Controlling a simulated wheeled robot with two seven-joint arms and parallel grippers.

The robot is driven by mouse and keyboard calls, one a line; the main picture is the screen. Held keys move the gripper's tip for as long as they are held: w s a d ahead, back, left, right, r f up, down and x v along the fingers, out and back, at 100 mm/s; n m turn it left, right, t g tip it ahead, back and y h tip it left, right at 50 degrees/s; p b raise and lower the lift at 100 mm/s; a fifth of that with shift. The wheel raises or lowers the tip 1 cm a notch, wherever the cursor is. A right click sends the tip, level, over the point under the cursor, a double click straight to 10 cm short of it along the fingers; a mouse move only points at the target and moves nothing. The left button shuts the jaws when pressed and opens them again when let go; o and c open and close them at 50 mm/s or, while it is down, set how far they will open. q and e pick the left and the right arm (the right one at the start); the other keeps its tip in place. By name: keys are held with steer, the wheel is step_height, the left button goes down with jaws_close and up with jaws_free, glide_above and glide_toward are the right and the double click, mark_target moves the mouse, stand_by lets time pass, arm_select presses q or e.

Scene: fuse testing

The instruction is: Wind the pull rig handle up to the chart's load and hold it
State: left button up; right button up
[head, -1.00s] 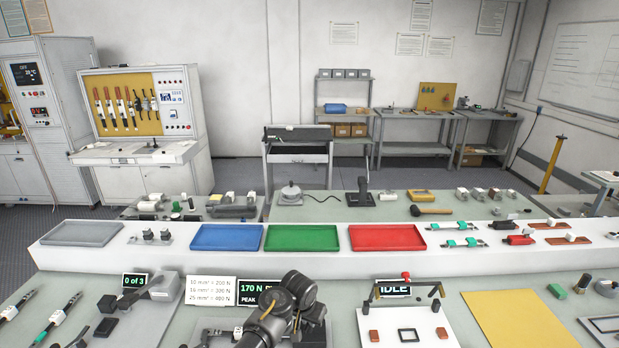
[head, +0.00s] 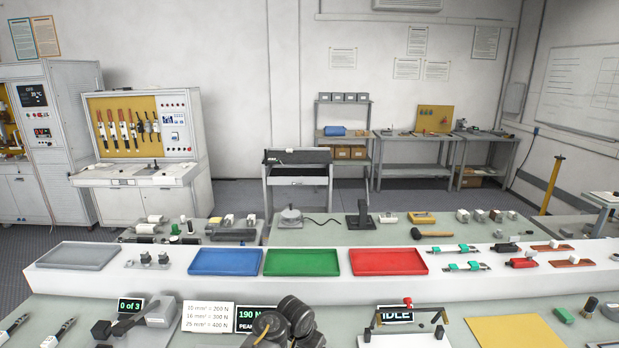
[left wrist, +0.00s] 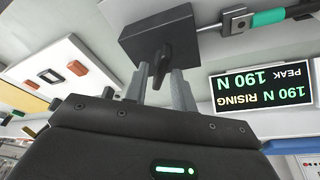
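The pull rig's display (left wrist: 262,88) reads 190 N RISING, PEAK 190 N, upside down in the left wrist view. In the head view the display (head: 247,313) is partly covered by my left arm. The white chart card (head: 208,317) beside it lists 200 N, 300 N and 400 N for three wire sizes. In the left wrist view the dark rig block (left wrist: 158,33) carries a small dark handle (left wrist: 161,60). My left gripper (left wrist: 160,82) has its fingers closed around this handle. A green-sleeved cable lug (left wrist: 268,17) sits by the block. My right gripper is out of view.
A counter (head: 130,306) reading 0 of 3 stands left of the chart. A tester (head: 395,316) reading IDLE stands to the right. Grey, blue, green and red trays (head: 388,269) line the white ledge behind. A yellow mat (head: 515,325) lies clear at right.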

arm_select(q)
steer(key=shift+r, duration=3.05)
